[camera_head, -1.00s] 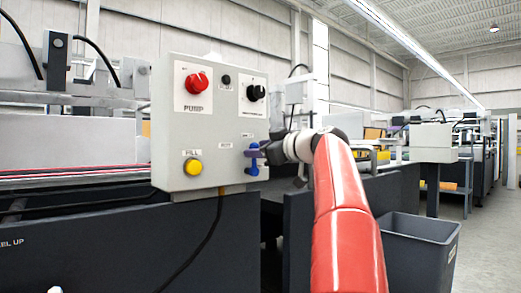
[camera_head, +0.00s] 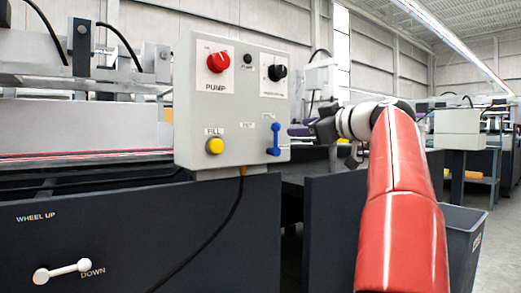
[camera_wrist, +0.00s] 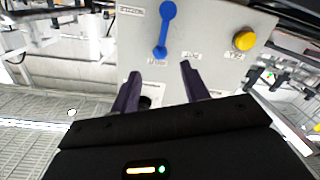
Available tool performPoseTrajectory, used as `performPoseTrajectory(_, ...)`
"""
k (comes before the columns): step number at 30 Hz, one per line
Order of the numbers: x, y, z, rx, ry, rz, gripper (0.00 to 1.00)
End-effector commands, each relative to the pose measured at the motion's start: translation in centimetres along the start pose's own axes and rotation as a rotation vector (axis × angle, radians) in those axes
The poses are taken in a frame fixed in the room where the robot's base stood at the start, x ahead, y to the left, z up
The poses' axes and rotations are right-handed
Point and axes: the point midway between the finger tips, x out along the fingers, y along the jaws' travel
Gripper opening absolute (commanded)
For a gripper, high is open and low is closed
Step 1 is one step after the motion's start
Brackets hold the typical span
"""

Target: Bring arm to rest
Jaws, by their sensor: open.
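My gripper (camera_head: 308,130) is at the right side of the grey control box (camera_head: 212,122), at the end of my red arm. In the wrist view its two dark fingers (camera_wrist: 160,88) are spread apart with nothing between them. The blue lever (camera_head: 274,139) on the box stands upright in the head view, apart from the fingers. It also shows in the wrist view (camera_wrist: 166,28), beyond the fingertips. The wrist view shows the box upside down.
The box carries a red knob (camera_head: 218,62), a black knob (camera_head: 277,72) and a yellow button (camera_head: 214,146). A white handle (camera_head: 62,270) is on the dark machine panel at lower left. A grey bin (camera_head: 464,245) stands at right on the floor.

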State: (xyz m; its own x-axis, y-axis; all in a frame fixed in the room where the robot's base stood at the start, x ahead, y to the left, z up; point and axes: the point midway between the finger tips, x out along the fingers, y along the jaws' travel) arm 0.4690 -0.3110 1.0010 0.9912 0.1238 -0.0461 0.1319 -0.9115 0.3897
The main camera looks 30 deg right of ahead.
Motion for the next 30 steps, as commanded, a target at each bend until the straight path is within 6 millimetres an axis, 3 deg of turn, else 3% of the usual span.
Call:
performPoseTrajectory(7,0.4,-0.6,0.1,0.011,-0.01,-0.008,0.45)
performPoseTrajectory(11,2.6,-4.6,0.9,0.097,-0.084,-0.055,0.45)
performPoseTrajectory(14,4.6,-10.7,2.6,0.212,-0.206,-0.109,0.45)
performPoseTrajectory(15,5.1,-13.6,3.5,0.26,-0.264,-0.13,0.45)
performPoseTrajectory(19,4.6,-22.9,7.1,0.385,-0.461,-0.169,0.45)
performPoseTrajectory(24,0.6,-33.8,13.1,0.475,-0.7,-0.179,0.45)
performPoseTrajectory(27,-2.5,-38.7,16.8,0.49,-0.812,-0.167,0.45)
performPoseTrajectory(30,-5.5,-42.1,20.1,0.489,-0.891,-0.151,0.45)
